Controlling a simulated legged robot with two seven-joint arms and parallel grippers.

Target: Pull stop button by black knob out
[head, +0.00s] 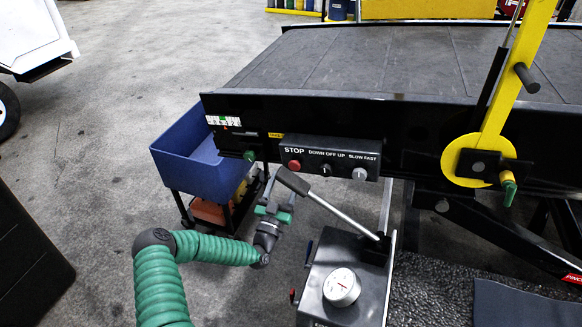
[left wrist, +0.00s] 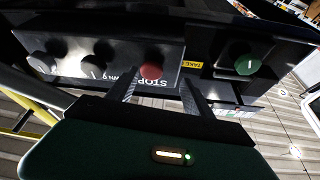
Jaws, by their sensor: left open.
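The control box (head: 330,157) on the belt loader's side carries the red stop button (head: 295,165) under the word STOP. The button also shows in the left wrist view (left wrist: 151,70), just beyond the fingertips. Two knobs, the down/off/up knob (head: 326,170) and the slow/fast knob (head: 360,174), sit to its right in the head view. My left gripper (head: 274,188) is open below and left of the button. In the left wrist view its two fingers (left wrist: 159,86) point toward the button, with nothing visible between them. Contact cannot be told. My right gripper is not in view.
A lever with a black grip (head: 293,180) rises close to my left gripper from a grey box (head: 322,265) with a gauge (head: 341,287). A green knob (head: 249,155) is left of the control box. A blue bin (head: 195,165) stands farther left.

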